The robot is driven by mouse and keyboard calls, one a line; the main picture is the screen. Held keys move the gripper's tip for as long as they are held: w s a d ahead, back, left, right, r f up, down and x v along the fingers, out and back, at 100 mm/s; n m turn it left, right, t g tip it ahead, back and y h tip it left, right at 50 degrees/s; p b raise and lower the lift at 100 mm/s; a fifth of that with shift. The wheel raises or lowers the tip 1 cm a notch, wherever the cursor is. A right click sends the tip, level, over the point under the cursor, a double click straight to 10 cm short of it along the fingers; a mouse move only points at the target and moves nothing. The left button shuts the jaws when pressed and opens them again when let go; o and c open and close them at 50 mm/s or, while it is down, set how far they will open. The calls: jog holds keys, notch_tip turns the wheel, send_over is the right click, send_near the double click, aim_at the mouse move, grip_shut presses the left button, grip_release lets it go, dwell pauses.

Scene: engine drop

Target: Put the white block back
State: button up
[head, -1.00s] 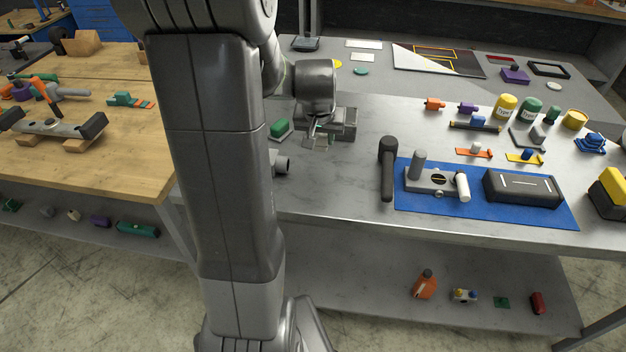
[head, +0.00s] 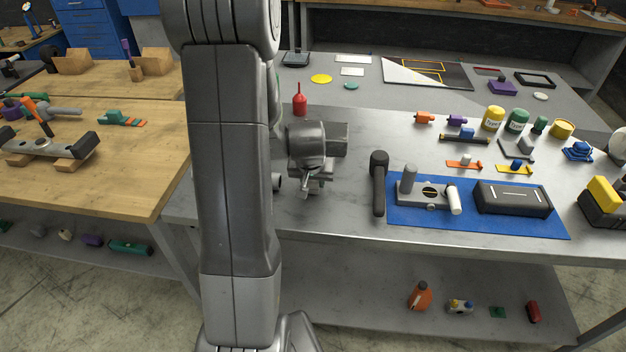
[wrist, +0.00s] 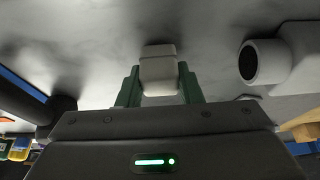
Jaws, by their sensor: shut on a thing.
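The white block (wrist: 160,74) shows in the wrist view, pinched between the two green finger pads of my gripper (wrist: 160,86). In the head view my gripper (head: 312,188) points down over the bare grey metal table (head: 335,215), left of the black hammer. There the block is hidden or too small to make out. In the wrist view the metal surface fills the space beyond the block; I cannot tell whether the block touches it.
A grey pipe-like piece (wrist: 262,62) is close on the right in the wrist view. The black hammer (head: 378,185) and a blue mat (head: 480,226) with a grey fixture (head: 430,196) and a black case (head: 513,199) lie to the right. A red bottle (head: 300,102) stands behind.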

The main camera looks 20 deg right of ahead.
jog(key=shift+f, duration=0.15)
jog(key=o, duration=1)
jog(key=shift+r, duration=0.55)
jog(key=v, duration=1.1)
jog(key=shift+s+b, duration=0.15)
jog(key=shift+b, duration=0.15)
jog(key=shift+a+f, duration=0.1)
jog(key=x, duration=1.2)
jog(key=shift+f, duration=0.1)
